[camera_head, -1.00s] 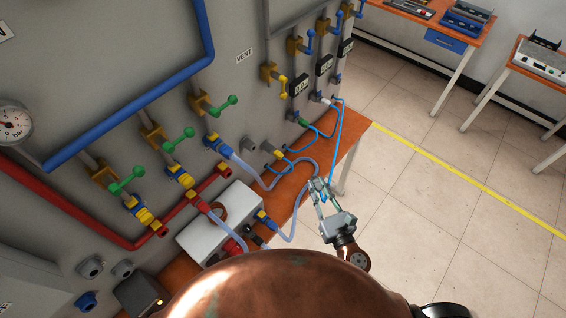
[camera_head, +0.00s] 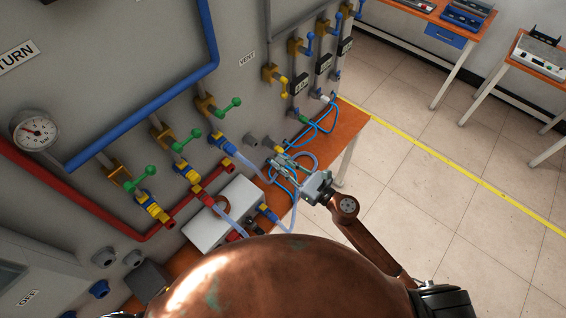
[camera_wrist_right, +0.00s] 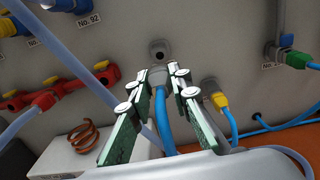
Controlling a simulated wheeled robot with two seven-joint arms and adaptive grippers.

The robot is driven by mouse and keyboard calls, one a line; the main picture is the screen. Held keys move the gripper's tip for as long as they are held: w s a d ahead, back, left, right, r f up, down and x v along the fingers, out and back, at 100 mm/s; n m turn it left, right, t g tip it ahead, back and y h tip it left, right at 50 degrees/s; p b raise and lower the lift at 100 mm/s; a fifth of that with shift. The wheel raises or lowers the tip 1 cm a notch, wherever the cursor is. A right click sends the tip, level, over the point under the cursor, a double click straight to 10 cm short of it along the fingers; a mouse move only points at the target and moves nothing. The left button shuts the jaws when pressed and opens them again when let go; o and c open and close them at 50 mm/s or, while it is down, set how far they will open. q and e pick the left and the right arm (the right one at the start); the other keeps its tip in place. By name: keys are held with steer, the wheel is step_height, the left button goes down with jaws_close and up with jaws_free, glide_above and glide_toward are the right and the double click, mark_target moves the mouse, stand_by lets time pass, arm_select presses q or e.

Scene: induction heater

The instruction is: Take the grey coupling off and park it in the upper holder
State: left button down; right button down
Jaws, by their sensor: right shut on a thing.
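My right gripper (camera_head: 276,160) is shut on the grey coupling (camera_wrist_right: 158,76), which sits between the fingertips in the right wrist view (camera_wrist_right: 160,80). A blue hose (camera_wrist_right: 163,122) runs back from the coupling between the fingers. Just beyond the coupling, a grey wall holder (camera_wrist_right: 158,50) with a dark hole shows above it. The coupling appears close below the hole; I cannot tell if they touch. In the head view the fingers hide the coupling, and grey wall holders (camera_head: 252,139) stand just beyond them. My left gripper is not in view.
A yellow coupling (camera_wrist_right: 219,101) with a blue hose sits close right of the fingers. A green coupling (camera_wrist_right: 296,59) is farther right. Red fittings (camera_wrist_right: 45,100) and a pale hose are to the left. Loose blue hoses lie over the orange bench (camera_head: 345,128).

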mark_target(273, 157)
steer(key=shift+w+a, duration=0.25)
steer(key=shift+a, duration=0.05)
steer(key=shift+w+a, duration=0.5)
steer(key=shift+p+x, duration=0.3)
steer(key=shift+x, duration=0.6)
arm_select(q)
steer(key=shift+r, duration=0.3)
arm_select(e)
steer(key=x, duration=0.3)
steer(key=shift+a, duration=0.1)
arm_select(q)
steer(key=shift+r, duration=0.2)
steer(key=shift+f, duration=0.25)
